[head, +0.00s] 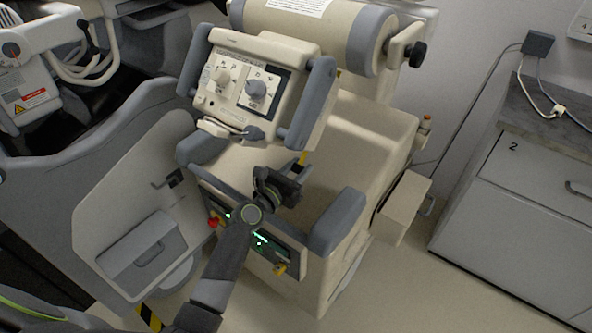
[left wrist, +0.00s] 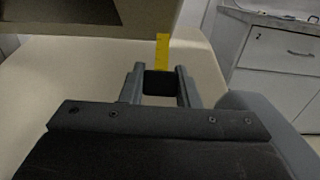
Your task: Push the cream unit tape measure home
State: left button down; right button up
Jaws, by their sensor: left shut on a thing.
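The cream unit (head: 360,125) has a tilted control head (head: 245,85) with two dials and grey side handles. Its tape measure shows as a short yellow strip (head: 303,158) below the head. In the left wrist view the yellow tape (left wrist: 162,52) hangs from under the cream head's edge (left wrist: 175,18) to a dark end piece (left wrist: 160,84). My left gripper (head: 299,171) is shut on that end piece, with one finger on each side in the left wrist view (left wrist: 160,78). The tape's upper end is hidden behind the head. My right gripper is not in view.
Below my left gripper is the unit's front panel (head: 262,238) with green lights, a red knob and grey bumpers. A grey cabinet (head: 530,190) stands at the right. A grey covered cart (head: 150,200) is close at the left. Floor shows between unit and cabinet.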

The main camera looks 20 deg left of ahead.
pick_arm(q)
jog(key=shift+r, duration=0.1)
jog(key=c, duration=1.1)
grip_release()
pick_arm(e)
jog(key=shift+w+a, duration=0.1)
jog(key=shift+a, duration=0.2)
pick_arm(q)
jog(key=v, duration=1.7)
jog(key=shift+s+a, duration=0.1)
jog(key=shift+s, duration=0.05)
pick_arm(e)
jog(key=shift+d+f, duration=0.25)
